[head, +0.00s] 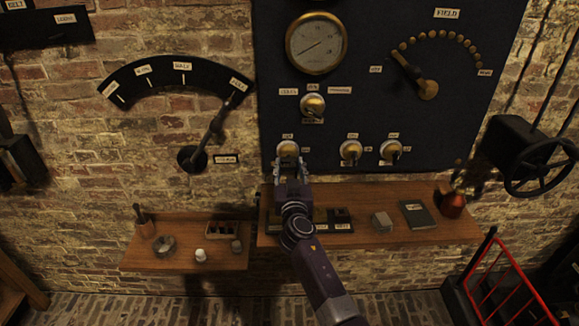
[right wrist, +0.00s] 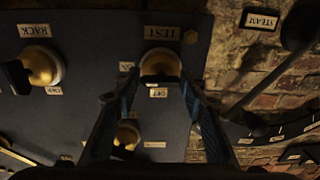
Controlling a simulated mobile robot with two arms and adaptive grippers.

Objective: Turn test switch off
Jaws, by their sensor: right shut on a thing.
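The test switch (head: 288,148) is the leftmost of three round brass switches low on the dark panel. In the right wrist view the switch (right wrist: 160,62) shows upside down relative to the head view, with a TEST plate (right wrist: 162,32) and smaller plates beside it. Its dark handle (right wrist: 160,79) lies between the fingertips. My right gripper (head: 290,168) is at the switch and covers its lower side in the head view. In the wrist view my right gripper (right wrist: 150,96) is shut on the handle. Which way the handle points is hard to tell. My left gripper is not in view.
Two similar switches (head: 350,150) (head: 391,151) stand to the right. A brass selector (head: 312,106) is above. A long lever (head: 216,125) with a curved scale is at left. Wooden shelves (head: 420,232) with small objects lie below. A black handwheel (head: 540,165) is at right.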

